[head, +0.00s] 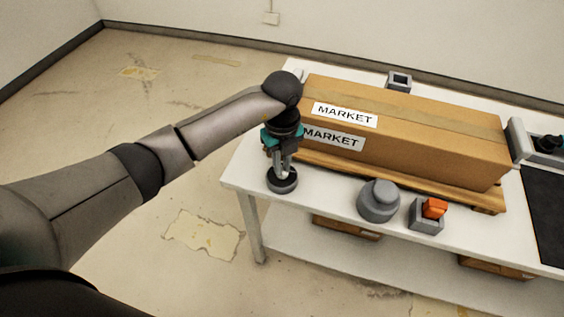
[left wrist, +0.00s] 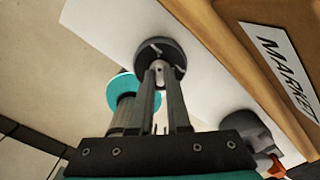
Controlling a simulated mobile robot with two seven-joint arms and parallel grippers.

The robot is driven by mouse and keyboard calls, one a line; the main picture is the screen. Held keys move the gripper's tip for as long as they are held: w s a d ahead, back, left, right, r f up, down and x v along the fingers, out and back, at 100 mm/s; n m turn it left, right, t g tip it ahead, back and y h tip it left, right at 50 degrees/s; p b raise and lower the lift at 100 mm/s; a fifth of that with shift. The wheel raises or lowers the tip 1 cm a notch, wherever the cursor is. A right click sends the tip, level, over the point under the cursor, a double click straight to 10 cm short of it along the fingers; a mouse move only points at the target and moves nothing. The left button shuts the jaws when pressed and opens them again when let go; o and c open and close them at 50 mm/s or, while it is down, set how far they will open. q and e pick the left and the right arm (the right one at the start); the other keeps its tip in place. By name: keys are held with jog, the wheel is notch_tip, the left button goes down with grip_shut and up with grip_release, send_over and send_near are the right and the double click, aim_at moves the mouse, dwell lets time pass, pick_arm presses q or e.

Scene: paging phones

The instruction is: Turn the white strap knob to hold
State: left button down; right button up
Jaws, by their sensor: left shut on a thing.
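A dark round dial base (head: 282,183) sits on the white table near its left front corner. It also shows in the left wrist view (left wrist: 173,52), with a small pale knob (left wrist: 159,68) at its middle. My left gripper (head: 281,174) points down over the base, its fingers close together. In the left wrist view the fingertips (left wrist: 159,72) are shut on the pale knob and hide much of it. I cannot read any marks or the knob's setting. My right gripper is in neither view.
A long cardboard box (head: 420,125) labelled MARKET lies on a wooden pallet (head: 470,195) behind the dial. A grey round knob (head: 379,200) and an orange switch (head: 434,208) stand to the right. The table's left edge (head: 243,160) is close to my left gripper.

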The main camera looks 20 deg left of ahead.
pick_arm(q)
jog(key=shift+m, duration=0.4)
jog(key=m, duration=0.3)
jog(key=m+b, duration=0.1)
jog(key=m, duration=0.3)
jog(key=shift+m, duration=0.3)
jog(key=m+b, duration=0.2)
jog(key=m, duration=0.3)
jog(key=shift+m+b, duration=0.75)
jog(key=shift+m, duration=1.45)
jog(key=c, duration=0.9)
grip_release()
jog(key=shift+r, duration=0.1)
